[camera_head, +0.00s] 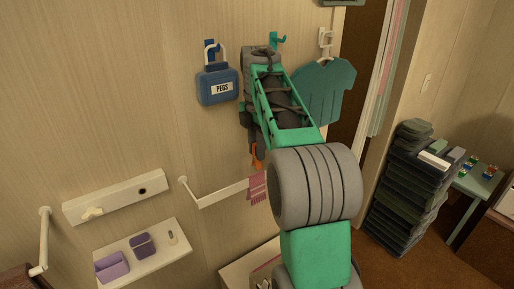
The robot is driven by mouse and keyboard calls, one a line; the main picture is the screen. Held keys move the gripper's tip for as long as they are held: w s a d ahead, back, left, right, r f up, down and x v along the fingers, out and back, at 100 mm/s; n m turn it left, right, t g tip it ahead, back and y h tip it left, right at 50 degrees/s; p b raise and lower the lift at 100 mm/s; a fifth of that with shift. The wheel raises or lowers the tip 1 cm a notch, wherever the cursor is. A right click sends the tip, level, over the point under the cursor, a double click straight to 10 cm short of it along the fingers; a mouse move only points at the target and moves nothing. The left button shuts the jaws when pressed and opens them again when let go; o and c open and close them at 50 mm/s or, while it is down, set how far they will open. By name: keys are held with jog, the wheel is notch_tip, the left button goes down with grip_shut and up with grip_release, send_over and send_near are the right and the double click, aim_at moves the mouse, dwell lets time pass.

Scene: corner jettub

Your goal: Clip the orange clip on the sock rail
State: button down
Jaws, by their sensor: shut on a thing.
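My gripper (257,146) is at the end of my green and grey arm, in front of the wall above the rail. It is shut on the orange clip (256,158), which hangs down from it. The white sock rail (213,196) is fixed to the wall just below and runs right until my arm hides it. A pink striped sock or cloth (258,188) hangs on the rail, below and close to the clip. I cannot tell the exact depth gap between clip and rail. The fingertips are small and partly hidden by my arm.
A blue peg bag (217,86) and a teal shirt (326,92) hang on wall hooks. A shelf (165,258) with purple boxes and a white wall bar (118,197) are lower left. A stack of dark trays (406,190) stands at right. My arm hides the middle.

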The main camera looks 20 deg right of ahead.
jog(key=shift+f+b, duration=1.45)
jog(key=shift+f, duration=0.3)
jog(key=c, duration=1.1)
grip_release()
jog(key=shift+m, duration=0.4)
jog(key=r, duration=0.2)
jog(key=r+p, duration=0.1)
jog(key=r, duration=0.5)
jog(key=shift+s+a, duration=0.25)
jog(key=shift+a, duration=0.05)
jog(key=s+a+f+m+t, duration=0.1)
jog(key=s+a+f+m, duration=0.2)
jog(key=s+f+m, duration=0.3)
jog(key=s+a+f+m+t, duration=0.2)
jog(key=s+a+f+m, duration=0.2)
jog(key=s+f+m, duration=0.2)
jog(key=s+a+f+m+t, duration=0.1)
jog(key=s+a+f+m, duration=0.3)
jog(key=s, duration=0.5)
notch_tip(320, 180, down, 2)
jog(key=shift+f+m, duration=0.1)
jog(key=shift+m, duration=1.6)
